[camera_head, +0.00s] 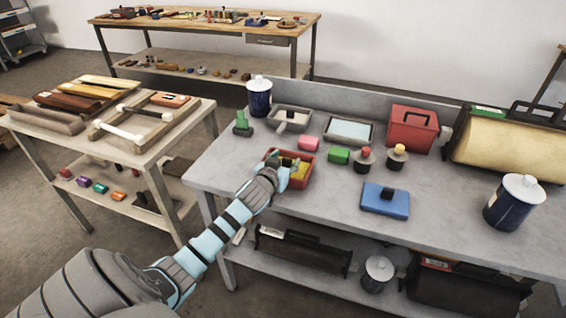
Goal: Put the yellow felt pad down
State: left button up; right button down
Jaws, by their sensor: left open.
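The yellow felt pad (301,172) lies inside a small red tray (303,185) on the grey workbench. My left gripper (284,171) reaches in over the tray's left part, right beside the pad. It is open, and its fingers are small and partly merged with the tray's contents. I cannot tell whether it touches the pad. The gripper and wrist hide the tray's left side. My right gripper does not show.

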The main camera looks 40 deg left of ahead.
pick_arm(q)
jog(key=p+v, duration=0.2)
jog(key=v, duration=1)
jog(key=shift+a+r, duration=0.1)
jog(key=s+d+f+m+g+h, duration=0.2)
jog(key=s+d+f+g, duration=0.4)
jog(key=s, duration=0.6)
jog(key=s+d+f+m+g+h, duration=0.2)
jog(key=s+d+f+m+g, duration=0.15)
jog(key=s+d+f, duration=0.6)
jog(key=s+a+f+n+g, duration=0.1)
jog(key=s+f, duration=0.1)
jog(key=f, duration=0.7)
jog(key=s+a+f+g, duration=0.1)
jog(key=s+a+f, duration=0.1)
jog(key=f, duration=0.7)
jog(key=s+f+g, duration=0.1)
jog(key=s+f, duration=1.2)
jog(key=shift+s+a, duration=0.3)
jog(key=shift+a, duration=0.05)
